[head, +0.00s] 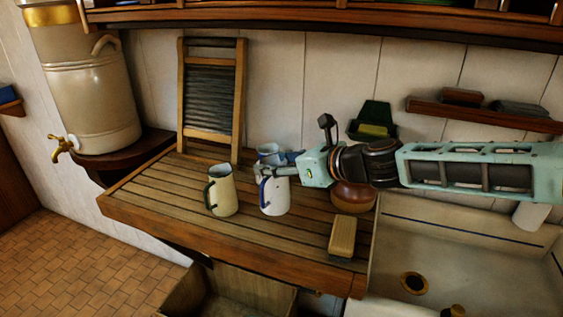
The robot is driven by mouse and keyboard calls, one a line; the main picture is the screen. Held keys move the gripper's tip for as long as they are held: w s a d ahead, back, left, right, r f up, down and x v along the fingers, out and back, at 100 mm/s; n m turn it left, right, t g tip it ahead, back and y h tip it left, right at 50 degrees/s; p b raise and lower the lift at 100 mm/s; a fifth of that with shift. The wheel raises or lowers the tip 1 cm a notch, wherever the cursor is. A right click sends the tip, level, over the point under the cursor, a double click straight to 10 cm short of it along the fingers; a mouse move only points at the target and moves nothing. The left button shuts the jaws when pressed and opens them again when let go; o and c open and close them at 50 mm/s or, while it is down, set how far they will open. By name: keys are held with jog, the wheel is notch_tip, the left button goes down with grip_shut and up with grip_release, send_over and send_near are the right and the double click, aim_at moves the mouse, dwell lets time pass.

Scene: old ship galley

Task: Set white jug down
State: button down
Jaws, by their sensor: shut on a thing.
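The white jug (275,198) with a dark blue handle is over the slatted wooden draining board (150,200), upright. My gripper (279,170) reaches in from the right and is shut on the jug near its rim. I cannot tell whether the jug's base touches the slats or is slightly above them. A cream jug (223,192) with a dark green handle stands just to its left. A blue-rimmed mug (269,153) stands behind it, partly hidden by my gripper.
A washboard (211,100) leans on the wall behind. A brush (342,236) lies at the board's front right, and a brown bowl (352,196) is partly under my arm. The sink (465,250) is at right. Bare slats lie at the board's left and front.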

aim_at(269, 181)
jog(key=shift+w+a+f, duration=0.4)
jog(key=shift+w+f, duration=0.25)
jog(key=shift+f, duration=0.2)
jog(key=shift+w+a+f, duration=0.4)
jog(key=shift+w+f, duration=0.2)
jog(key=shift+f, duration=0.25)
jog(key=shift+w+f, duration=0.15)
jog(key=shift+f, duration=1.6)
jog(key=c, duration=1)
grip_release()
jog(key=shift+o, duration=0.2)
jog(key=v, duration=1.2)
